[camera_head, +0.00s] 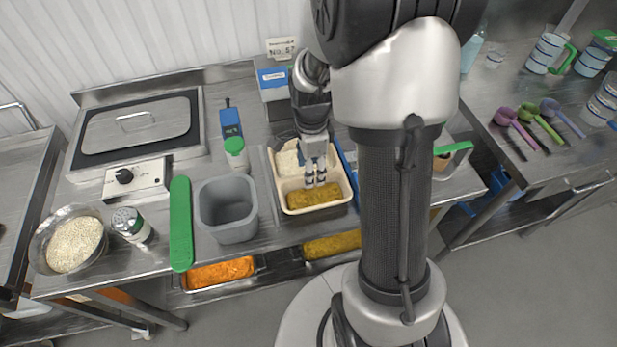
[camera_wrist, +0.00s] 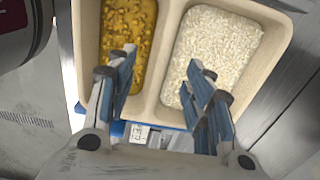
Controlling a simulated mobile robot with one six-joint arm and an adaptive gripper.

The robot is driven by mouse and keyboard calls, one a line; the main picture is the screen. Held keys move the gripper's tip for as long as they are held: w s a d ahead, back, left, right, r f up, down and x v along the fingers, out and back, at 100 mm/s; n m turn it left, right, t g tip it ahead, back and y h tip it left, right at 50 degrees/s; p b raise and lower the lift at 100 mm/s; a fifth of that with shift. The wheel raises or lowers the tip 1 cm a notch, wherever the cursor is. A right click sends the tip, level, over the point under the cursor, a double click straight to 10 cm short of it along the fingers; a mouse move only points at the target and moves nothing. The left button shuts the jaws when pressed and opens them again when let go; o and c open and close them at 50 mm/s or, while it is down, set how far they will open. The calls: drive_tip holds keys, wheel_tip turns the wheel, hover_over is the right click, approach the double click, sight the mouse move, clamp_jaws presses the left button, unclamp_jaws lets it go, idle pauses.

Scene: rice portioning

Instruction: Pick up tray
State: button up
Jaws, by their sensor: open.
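The tray (camera_head: 278,190) is a beige, two-compartment container on the steel counter, holding white rice (camera_head: 291,160) at the back and yellow food (camera_head: 312,197) in front. My gripper (camera_head: 315,183) is above the tray, pointing down near its divider. In the wrist view the tray (camera_wrist: 268,72) fills the upper part, with yellow food (camera_wrist: 128,40) left and rice (camera_wrist: 222,45) right. I cannot tell whether the fingers touch the tray.
A grey tub (camera_head: 228,208) and a green-topped bottle (camera_head: 236,153) stand left of the tray. A long green object (camera_head: 181,222), a shaker (camera_head: 131,224) and a rice bowl (camera_head: 74,245) are further left. Food pans (camera_head: 219,273) sit below the counter's front edge.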

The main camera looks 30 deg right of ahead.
wheel_tip(320, 180, down, 4)
drive_tip(key=shift+a+r+b, duration=0.1)
drive_tip(key=shift+a+b, duration=0.05)
drive_tip(key=shift+b, duration=0.5)
drive_tip(key=shift+c, duration=0.3)
clamp_jaws()
